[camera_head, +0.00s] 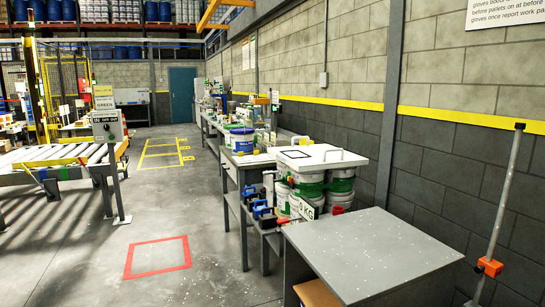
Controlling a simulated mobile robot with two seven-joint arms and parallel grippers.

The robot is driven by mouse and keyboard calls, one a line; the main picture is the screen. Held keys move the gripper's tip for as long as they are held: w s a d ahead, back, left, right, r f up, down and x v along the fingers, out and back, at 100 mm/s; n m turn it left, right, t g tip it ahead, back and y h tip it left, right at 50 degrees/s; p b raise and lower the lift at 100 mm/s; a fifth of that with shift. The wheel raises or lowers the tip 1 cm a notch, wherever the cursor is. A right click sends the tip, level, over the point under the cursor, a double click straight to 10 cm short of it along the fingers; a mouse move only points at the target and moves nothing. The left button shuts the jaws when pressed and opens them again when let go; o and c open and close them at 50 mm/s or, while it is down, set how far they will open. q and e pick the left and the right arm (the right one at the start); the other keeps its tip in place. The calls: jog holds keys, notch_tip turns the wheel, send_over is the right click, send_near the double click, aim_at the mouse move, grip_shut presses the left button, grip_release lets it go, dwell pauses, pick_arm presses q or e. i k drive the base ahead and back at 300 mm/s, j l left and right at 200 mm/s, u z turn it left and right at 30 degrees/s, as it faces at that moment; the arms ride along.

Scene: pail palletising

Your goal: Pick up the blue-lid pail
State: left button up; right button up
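Neither of my grippers shows in this view.
A grey table (370,250) stands at the near right. Behind it, several white-and-green pails (308,186) sit under a white board (318,157). A roller conveyor (60,158) is at left. The floor between, with a red marked square (157,257), is clear.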

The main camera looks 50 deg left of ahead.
aim_at(242, 138)
jog(key=u, duration=2)
jog(key=i+u, duration=0.2)
jog(key=u, duration=0.4)
jog(key=i, duration=4.75)
